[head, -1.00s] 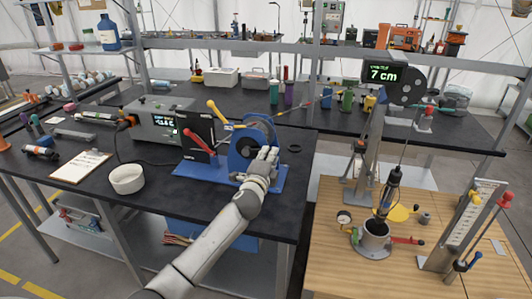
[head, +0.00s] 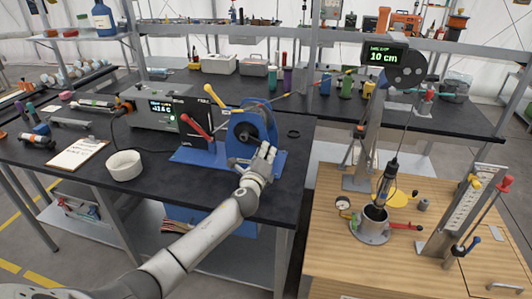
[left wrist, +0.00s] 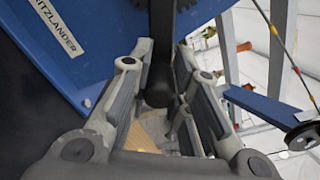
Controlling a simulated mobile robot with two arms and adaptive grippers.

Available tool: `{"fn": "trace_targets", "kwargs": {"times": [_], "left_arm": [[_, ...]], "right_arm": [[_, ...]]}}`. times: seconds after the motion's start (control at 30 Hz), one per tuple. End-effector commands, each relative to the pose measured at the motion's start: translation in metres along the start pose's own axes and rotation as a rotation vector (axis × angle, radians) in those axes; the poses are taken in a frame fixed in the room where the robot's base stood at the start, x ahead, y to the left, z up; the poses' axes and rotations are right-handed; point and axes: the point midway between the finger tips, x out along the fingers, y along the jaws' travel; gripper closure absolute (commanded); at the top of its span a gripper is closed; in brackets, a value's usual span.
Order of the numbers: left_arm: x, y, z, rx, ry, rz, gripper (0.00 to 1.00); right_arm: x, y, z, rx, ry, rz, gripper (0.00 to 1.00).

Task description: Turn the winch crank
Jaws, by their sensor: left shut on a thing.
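The blue winch (head: 246,133) stands on a blue base plate on the black bench, and its side also shows in the left wrist view (left wrist: 85,45). My left gripper (head: 262,160) is at the winch's front right side. In the left wrist view its fingers (left wrist: 158,95) are around the dark crank handle (left wrist: 158,85), shut on it. The gripper hides most of the crank in the head view. A probe (head: 386,180) hangs on a cable over a metal cup (head: 374,218). The display (head: 385,56) above reads 10 cm. My right gripper is not in view.
A red lever (head: 196,126) and a yellow lever (head: 222,106) rise beside the winch. A white bowl (head: 124,165) and a clipboard (head: 77,153) lie to the left. A stand with a scale (head: 466,205) is on the wooden table (head: 330,255).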

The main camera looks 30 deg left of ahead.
Motion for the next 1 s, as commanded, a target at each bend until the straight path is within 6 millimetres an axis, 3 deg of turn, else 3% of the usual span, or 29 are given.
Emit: {"fn": "trace_targets", "kwargs": {"times": [0.37, 0.4, 0.57, 1.0], "left_arm": [[0.0003, 0.0047, 0.0013, 0.002, -0.004, 0.011, 1.0], [0.0003, 0.0047, 0.0013, 0.002, -0.005, 0.011, 0.79], [0.0004, 0.0036, 0.0016, 0.002, -0.005, 0.008, 0.58], [-0.0051, 0.002, 0.0006, 0.002, -0.002, 0.003, 0.57]], "right_arm": [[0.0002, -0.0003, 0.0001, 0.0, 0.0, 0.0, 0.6], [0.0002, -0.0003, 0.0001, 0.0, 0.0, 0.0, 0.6], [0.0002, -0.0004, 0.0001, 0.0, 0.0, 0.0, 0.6], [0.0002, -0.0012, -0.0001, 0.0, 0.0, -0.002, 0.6]]}}
